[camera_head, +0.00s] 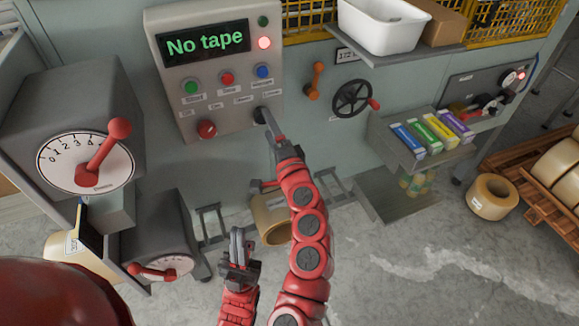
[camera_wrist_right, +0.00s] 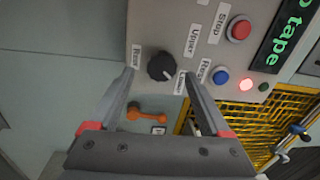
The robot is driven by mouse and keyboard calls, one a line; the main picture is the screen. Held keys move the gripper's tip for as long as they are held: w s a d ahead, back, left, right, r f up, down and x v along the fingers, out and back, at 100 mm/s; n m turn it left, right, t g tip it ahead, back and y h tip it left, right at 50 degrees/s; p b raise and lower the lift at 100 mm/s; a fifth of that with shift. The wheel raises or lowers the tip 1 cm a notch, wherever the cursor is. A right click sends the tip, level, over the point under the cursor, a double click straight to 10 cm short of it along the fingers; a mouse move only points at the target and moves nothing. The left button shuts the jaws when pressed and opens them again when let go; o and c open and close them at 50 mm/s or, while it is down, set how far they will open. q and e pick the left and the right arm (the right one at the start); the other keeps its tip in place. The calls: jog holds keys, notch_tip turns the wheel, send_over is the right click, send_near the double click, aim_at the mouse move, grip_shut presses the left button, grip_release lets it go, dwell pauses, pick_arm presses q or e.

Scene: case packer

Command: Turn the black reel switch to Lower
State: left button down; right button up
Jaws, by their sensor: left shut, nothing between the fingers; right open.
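The black reel switch (camera_wrist_right: 161,66) is a round knob on the grey control panel. Its white mark points toward the label at its lower right in the right wrist view, which seems to read Lower (camera_wrist_right: 180,82). The Upper label (camera_wrist_right: 193,40) is at its upper right. My right gripper (camera_wrist_right: 159,74) is open, its fingertips either side of the knob in this picture; contact cannot be told. In the head view the right gripper (camera_head: 266,118) is at the panel, largely covering the switch. My left gripper (camera_head: 238,240) is shut and empty, low in front of the machine.
The panel has a "No tape" display (camera_head: 203,46), several coloured buttons and a red knob (camera_head: 206,129). An orange handle (camera_head: 315,80) and a black handwheel (camera_head: 352,98) are right of it. A shelf with coloured boxes (camera_head: 432,135) juts out farther right.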

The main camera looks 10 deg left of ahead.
jog(key=p+v, duration=0.2)
jog(key=v, duration=1.2)
jog(key=shift+s, duration=0.15)
jog(key=shift+d, duration=0.2)
